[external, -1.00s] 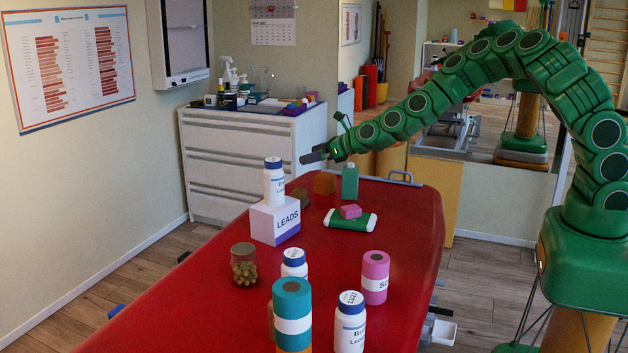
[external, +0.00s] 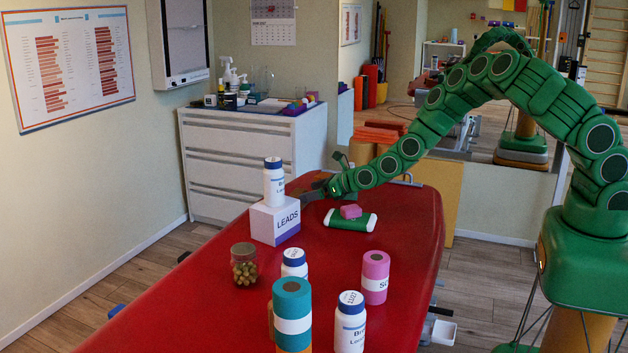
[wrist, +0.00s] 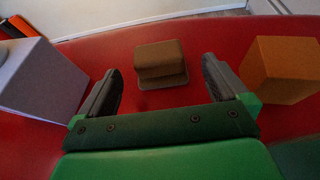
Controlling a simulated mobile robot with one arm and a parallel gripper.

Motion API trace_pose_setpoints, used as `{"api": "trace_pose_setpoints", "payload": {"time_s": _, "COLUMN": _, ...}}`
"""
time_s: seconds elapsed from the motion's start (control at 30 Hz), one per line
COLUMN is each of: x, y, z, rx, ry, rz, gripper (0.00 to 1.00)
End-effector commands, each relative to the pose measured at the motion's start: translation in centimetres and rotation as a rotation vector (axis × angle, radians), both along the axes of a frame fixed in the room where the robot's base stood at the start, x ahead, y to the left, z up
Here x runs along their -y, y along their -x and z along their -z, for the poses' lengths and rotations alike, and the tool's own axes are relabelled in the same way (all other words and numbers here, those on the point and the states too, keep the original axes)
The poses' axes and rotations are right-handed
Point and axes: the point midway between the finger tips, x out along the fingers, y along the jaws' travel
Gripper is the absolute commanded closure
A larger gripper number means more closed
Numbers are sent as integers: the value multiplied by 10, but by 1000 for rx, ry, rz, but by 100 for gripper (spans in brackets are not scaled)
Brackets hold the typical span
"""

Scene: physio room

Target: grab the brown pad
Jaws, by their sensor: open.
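The brown pad (wrist: 161,60) lies on the red treatment table, ahead of my gripper in the wrist view. It looks like a small brown block with a greyer lower edge. My gripper (wrist: 161,82) is open and empty, with one dark finger to each side of the pad's near end. I cannot tell whether the fingers touch it or how high they are above the table. In the external view my gripper (external: 314,193) is low over the table behind the white LEADS box (external: 274,222), and the pad is hidden there.
An orange block (wrist: 282,68) is close to the right finger. The white box (wrist: 38,80) is close on the left and carries a white bottle (external: 274,184). A green-and-white roll (external: 351,221) with a pink block (external: 350,211) lies nearer. Several bottles and rolls stand in front.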

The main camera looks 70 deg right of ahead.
Motion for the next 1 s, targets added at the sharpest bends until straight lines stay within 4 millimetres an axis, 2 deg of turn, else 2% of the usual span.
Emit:
{"api": "trace_pose_setpoints", "payload": {"time_s": 0.3, "x": -1, "y": -18, "z": 7, "rx": 0, "ry": 3, "rz": 0, "gripper": 0}}
{"api": "trace_pose_setpoints", "payload": {"time_s": 0.57, "x": -1, "y": -24, "z": 8, "rx": 2, "ry": 4, "rz": -1, "gripper": 0}}
{"api": "trace_pose_setpoints", "payload": {"time_s": 1.0, "x": -2, "y": -48, "z": 11, "rx": -1, "ry": 4, "rz": 1, "gripper": 0}}
